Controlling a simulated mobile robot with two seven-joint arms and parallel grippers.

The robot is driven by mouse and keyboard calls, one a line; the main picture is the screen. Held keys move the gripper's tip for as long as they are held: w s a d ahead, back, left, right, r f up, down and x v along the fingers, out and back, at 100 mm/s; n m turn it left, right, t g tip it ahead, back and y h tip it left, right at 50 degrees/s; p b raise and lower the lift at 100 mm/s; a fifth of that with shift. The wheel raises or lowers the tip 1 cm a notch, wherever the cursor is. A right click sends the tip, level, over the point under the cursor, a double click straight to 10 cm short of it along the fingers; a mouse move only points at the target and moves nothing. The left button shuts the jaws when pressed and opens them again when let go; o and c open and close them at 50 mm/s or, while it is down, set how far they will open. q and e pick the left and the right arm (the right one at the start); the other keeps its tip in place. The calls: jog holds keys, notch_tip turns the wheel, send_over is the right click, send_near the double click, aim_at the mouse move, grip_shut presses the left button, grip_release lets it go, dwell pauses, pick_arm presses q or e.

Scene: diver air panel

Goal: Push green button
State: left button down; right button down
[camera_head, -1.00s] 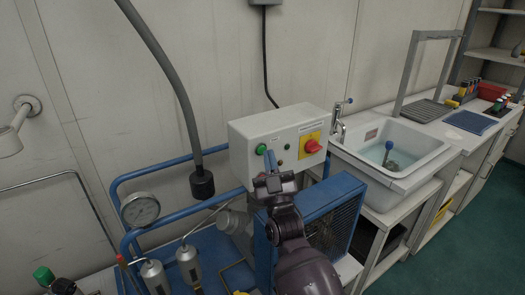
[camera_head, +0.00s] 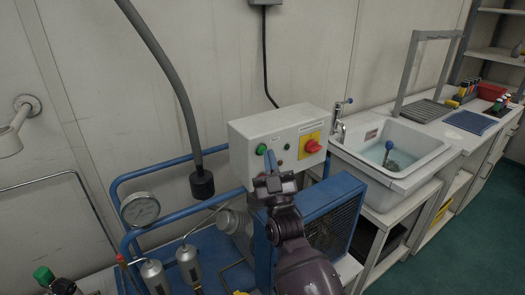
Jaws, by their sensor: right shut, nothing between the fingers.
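The green button (camera_head: 262,149) is on the left of the front face of a grey control box (camera_head: 246,143). A red knob (camera_head: 312,146) on a yellow plate is on the right of the same face. My right gripper (camera_head: 269,156) is shut and empty, its blue fingertips pointing up at the box just right of and slightly below the green button. I cannot tell whether the tips touch the box face; the button itself shows uncovered. My left gripper is not in view.
Blue tube rails and a pressure gauge (camera_head: 140,209) stand left of the box. A thick grey hose (camera_head: 178,85) hangs in front of the wall. A blue-framed grille (camera_head: 333,226) is below the box. A white sink (camera_head: 391,150) is at the right.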

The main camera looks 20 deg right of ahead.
jog(key=shift+w, duration=0.2)
jog(key=shift+w, duration=0.25)
